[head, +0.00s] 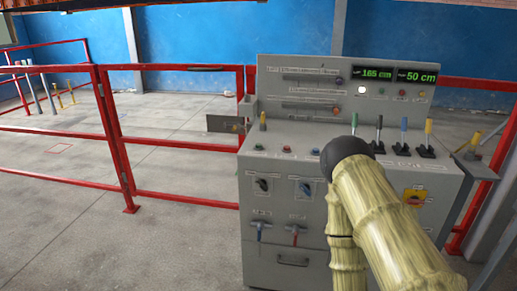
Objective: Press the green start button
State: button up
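The grey control panel (350,185) stands right of centre in the head view. A small green button (258,147) is at the left end of its sloped desk, just below a short yellow-topped lever (263,122). It is in clear view, with nothing in front of it. My arm, with a bamboo-like surface and a black joint, rises from the lower right and covers part of the panel's middle. My gripper cannot be seen in this view.
A red button (286,149) sits right of the green one. Levers with green, black, blue and yellow handles stand on the desk's right half. Two green displays (377,74) read 165 cm and 50 cm. Red railings (180,137) run left of the panel; open concrete floor lies front left.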

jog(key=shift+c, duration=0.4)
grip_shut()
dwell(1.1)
